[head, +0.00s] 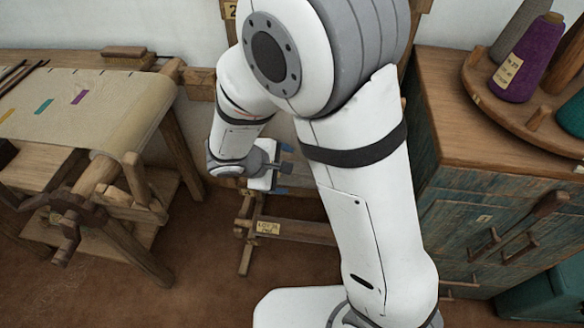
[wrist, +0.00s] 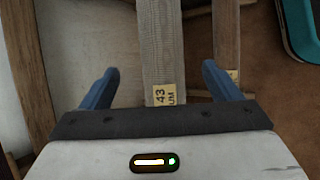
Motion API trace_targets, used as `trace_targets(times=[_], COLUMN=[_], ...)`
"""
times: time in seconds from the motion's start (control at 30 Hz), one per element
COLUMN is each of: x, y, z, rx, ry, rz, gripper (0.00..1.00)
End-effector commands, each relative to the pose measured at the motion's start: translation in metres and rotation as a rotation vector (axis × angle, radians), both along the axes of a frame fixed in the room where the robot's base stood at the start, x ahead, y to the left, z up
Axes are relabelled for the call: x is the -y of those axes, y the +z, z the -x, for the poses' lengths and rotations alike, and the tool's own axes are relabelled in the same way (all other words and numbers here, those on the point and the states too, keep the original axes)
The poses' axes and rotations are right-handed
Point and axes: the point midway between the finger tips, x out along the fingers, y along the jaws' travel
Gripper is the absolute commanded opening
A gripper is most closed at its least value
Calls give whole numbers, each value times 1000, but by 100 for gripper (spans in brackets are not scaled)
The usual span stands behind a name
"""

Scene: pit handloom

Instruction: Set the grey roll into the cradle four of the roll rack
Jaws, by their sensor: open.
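My gripper (head: 283,169) is low in front of the wooden frame that looks like the roll rack (head: 300,229). In the wrist view its two blue fingers (wrist: 160,70) are apart. A long grey textured piece, seemingly the grey roll (wrist: 161,35), runs up the picture between them, with a yellow tag reading 43 near the palm. The fingers stand clear on both sides of it; I cannot tell how deep it lies between them. My arm hides most of the rack and the roll in the head view. I cannot tell which cradle is number four.
A wooden loom (head: 110,110) with cream cloth stands at the left. A worn blue-green cabinet (head: 470,225) with a round wooden tray (head: 535,112) of thread cones stands at the right. A teal object (wrist: 303,25) is at the wrist view's upper right. Brown floor lies open at front left.

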Motion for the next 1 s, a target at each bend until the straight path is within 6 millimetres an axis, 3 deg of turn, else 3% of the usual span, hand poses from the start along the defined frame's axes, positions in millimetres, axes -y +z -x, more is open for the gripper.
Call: trace_targets(times=[0.2,0.3,0.37,0.47,0.6,0.7,0.8,1.0], x=[-6,2,14,48,102,129,145,154], y=[8,13,20,40,73,93,109,130], z=[5,5,7,16,46,72,95,123], rx=[0,-1,-1,-5,-5,3,24,70], ry=[-1,-30,-85,-242,-537,-730,-893,-1086], rz=[-2,-13,-38,-112,-282,-423,-566,-780], gripper=[84,84,84,84,84,84,84,84])
